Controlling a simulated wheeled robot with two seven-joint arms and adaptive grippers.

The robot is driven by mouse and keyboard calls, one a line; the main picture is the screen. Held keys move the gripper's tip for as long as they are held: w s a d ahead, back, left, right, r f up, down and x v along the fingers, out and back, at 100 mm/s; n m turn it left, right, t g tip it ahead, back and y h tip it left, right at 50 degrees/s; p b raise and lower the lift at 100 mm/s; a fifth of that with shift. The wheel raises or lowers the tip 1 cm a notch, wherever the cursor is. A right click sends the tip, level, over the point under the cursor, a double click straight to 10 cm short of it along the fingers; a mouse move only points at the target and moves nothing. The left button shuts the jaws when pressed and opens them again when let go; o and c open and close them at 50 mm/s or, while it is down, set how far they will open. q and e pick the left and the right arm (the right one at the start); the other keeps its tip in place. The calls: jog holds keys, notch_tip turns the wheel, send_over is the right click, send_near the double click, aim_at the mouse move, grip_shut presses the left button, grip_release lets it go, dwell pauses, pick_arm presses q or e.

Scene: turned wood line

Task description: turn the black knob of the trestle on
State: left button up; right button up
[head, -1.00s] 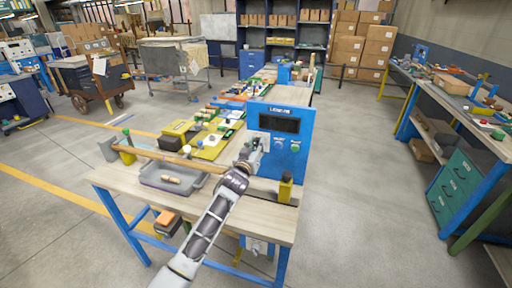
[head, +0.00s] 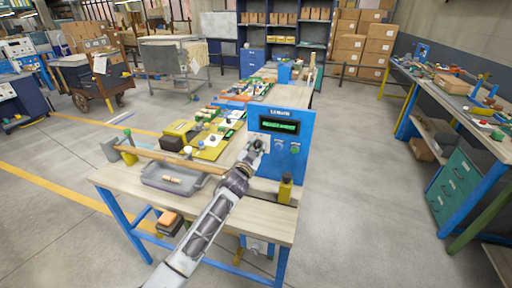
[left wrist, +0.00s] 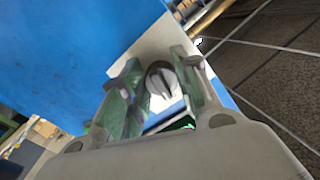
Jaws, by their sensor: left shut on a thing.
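The blue panel (head: 304,162) of the trestle stands upright on the wooden bench top. Its display (head: 279,126) is lit with green text. My left gripper (head: 258,148) is at the left part of the panel front, below the display. In the left wrist view my left gripper (left wrist: 160,92) has its fingers on either side of a round dark knob (left wrist: 160,79) with a raised bar, and it is shut on it. In the head view the gripper hides the knob. My right gripper is in neither view.
A grey tray (head: 152,182) with a small turned piece sits left on the bench, and a long wooden rod (head: 165,158) lies by it. Floor right of the bench is clear.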

pick_arm(q)
jog(key=shift+r+m, duration=0.1)
jog(key=shift+m, duration=1)
jog(key=o, duration=1)
jog(key=shift+v, duration=6)
jog(key=shift+a, duration=0.1)
